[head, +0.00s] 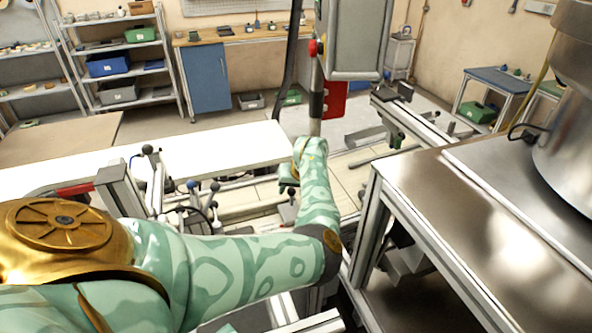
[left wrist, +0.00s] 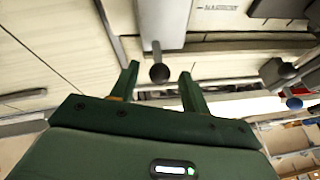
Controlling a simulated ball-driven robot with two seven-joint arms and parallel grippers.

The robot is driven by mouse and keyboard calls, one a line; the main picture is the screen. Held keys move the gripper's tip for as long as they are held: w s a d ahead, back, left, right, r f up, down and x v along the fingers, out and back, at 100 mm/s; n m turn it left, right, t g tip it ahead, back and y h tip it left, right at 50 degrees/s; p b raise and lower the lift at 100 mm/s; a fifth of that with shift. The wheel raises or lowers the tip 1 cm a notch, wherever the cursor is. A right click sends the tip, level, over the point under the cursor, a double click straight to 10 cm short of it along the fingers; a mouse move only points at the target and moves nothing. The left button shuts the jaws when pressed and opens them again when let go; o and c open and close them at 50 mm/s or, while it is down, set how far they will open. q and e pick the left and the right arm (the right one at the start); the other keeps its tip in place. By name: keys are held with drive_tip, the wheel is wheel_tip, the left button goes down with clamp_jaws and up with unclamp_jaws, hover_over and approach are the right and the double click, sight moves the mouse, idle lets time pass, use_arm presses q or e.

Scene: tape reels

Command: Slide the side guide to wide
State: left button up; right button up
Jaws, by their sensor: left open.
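My left gripper (head: 287,186) points down over the pale slotted bed of the machine, in the middle of the head view. In the left wrist view its two dark green fingers (left wrist: 159,70) are apart and open. A dark ball knob (left wrist: 159,73) on a grey block, which looks like the side guide (left wrist: 165,22), shows between the fingertips in that view. I cannot tell whether the fingers touch the knob or how deep they reach. In the head view a small grey piece (head: 287,214) lies just below the gripper, partly hidden. My right gripper is out of view.
A blue ball knob (left wrist: 293,103) stands right of the fingers in the wrist view. A metal-topped frame (head: 440,210) stands at right, and a control box (head: 357,35) hangs above.

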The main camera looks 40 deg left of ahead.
use_arm(q)
drive_tip(key=p+v, duration=0.3)
drive_tip(key=v, duration=1.3)
drive_tip(key=shift+d, duration=0.15)
